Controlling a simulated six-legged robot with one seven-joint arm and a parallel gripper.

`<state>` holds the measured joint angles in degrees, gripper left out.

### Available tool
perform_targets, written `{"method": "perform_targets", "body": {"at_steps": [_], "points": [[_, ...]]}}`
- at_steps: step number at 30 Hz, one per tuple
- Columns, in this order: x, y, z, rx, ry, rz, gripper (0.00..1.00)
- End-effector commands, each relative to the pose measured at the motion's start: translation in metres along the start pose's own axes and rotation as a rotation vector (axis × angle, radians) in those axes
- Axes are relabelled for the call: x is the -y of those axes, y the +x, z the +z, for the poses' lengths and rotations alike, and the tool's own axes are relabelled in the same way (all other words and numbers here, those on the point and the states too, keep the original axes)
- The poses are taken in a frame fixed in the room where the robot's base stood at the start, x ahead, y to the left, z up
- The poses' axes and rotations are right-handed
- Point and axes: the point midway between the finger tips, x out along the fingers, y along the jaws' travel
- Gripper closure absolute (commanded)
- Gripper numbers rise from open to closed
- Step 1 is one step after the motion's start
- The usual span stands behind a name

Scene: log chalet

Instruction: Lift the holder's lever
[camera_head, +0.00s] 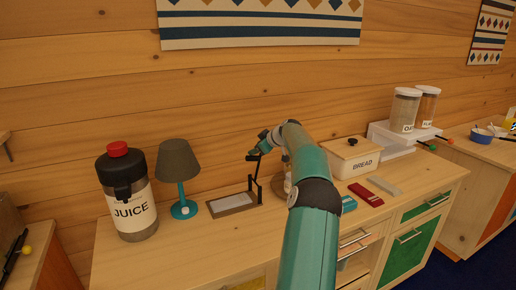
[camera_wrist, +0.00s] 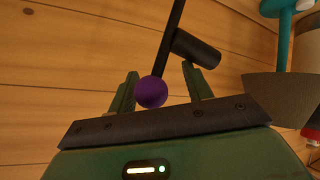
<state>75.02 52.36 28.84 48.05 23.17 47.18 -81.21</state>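The holder (camera_head: 233,204) is a flat brown frame with a pale sheet in it, on the cabinet top between the lamp and my arm. A thin black upright with a lever (camera_head: 254,168) rises at its right side. In the wrist view the lever is a black rod (camera_wrist: 169,45) ending in a purple ball (camera_wrist: 151,92), with a thick black cylinder (camera_wrist: 197,48) beside it. My gripper (camera_wrist: 160,84) is open, with its fingers on either side of the ball. The ball looks close to the left finger; contact is unclear. In the head view my gripper (camera_head: 261,146) is at the lever's top.
A grey lamp (camera_head: 178,165) and a juice jug (camera_head: 128,195) stand left of the holder. A bread box (camera_head: 350,157), a red item (camera_head: 366,194) and a blue item (camera_head: 348,204) lie right of my arm. The wooden wall is close behind.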

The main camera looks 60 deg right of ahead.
Motion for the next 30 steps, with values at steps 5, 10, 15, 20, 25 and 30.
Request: {"method": "perform_targets", "body": {"at_steps": [5,10,15,20,25,30], "points": [[-0.001,-0.002,0.001,0.001,0.0,0.0,0.5],[-0.002,-0.021,0.001,0.002,0.0,0.002,0.5],[-0.002,-0.057,0.001,0.002,0.0,0.003,0.5],[-0.001,-0.093,0.001,0.002,0.001,0.003,0.5],[-0.001,-0.123,0.0,0.001,0.0,0.002,0.5],[0.0,-0.137,0.001,0.001,0.001,0.0,0.5]]}}
